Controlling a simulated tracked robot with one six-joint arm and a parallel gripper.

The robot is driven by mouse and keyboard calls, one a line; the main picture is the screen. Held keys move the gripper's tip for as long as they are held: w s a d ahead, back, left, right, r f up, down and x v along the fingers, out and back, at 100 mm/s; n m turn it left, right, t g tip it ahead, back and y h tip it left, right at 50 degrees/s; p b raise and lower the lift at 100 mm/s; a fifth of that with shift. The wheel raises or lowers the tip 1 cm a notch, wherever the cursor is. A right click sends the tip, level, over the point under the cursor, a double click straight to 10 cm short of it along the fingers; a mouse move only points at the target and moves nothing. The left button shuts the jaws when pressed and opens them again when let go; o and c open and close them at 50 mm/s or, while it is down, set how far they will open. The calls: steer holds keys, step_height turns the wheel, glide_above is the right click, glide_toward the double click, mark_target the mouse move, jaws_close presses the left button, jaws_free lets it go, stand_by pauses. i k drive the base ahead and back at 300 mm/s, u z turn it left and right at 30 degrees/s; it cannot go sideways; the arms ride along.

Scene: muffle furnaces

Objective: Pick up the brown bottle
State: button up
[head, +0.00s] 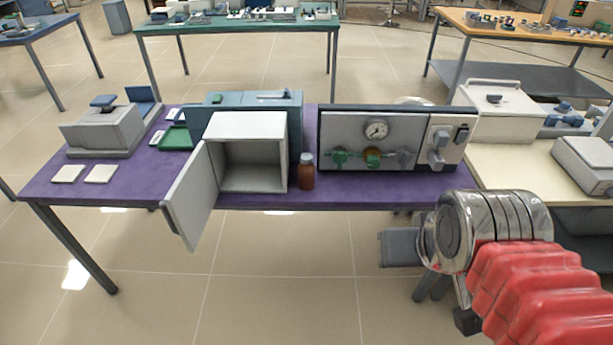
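The brown bottle (306,172) stands upright on the purple table (250,200), near its front edge. It has a pale grey cap. It stands between the open furnace (252,150) on its left and a grey panel with a gauge on its right. My arm, with a metal joint and a red ribbed sleeve, fills the lower right of the head view, well to the right of the bottle and apart from it. The fingers of my gripper cannot be made out in this view.
The furnace door (190,195) hangs open past the table's front edge, left of the bottle. The gauge panel (372,140) stands close on the right. White tiles (101,174) lie at the left. A cream table (520,165) adjoins at right. The floor in front is clear.

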mark_target(305, 170)
steer(key=k, duration=1.3)
steer(key=u, duration=0.45)
steer(key=i, duration=0.7)
steer(key=u, duration=0.7)
steer(key=i, duration=1.8)
steer(key=z, duration=0.6)
